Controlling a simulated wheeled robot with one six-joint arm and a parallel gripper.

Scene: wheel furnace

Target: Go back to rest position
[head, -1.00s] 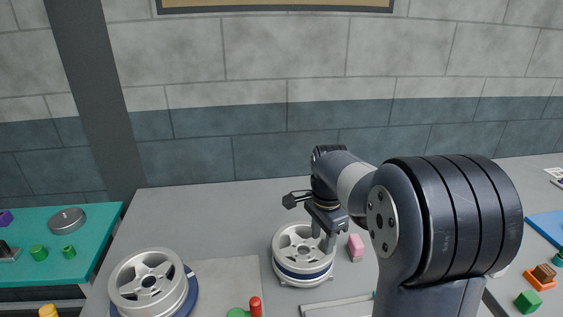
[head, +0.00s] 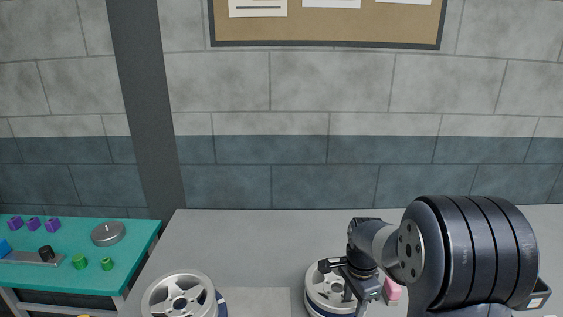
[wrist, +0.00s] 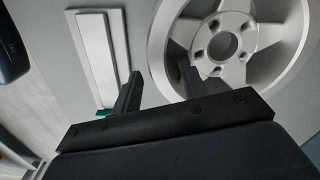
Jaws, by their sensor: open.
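My gripper (head: 356,294) is low over the right-hand silver wheel (head: 320,284), toward its right side in the head view. My arm reaches in from the lower right and hides part of the table.
Another silver wheel (head: 160,300) sits at left on the grey table (head: 240,230). A pink block (head: 393,290) is close beside my gripper. A pale rectangular piece (wrist: 92,60) lies left of the fingers. A teal table (head: 135,240) holds small parts and a round metal disc (head: 108,233).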

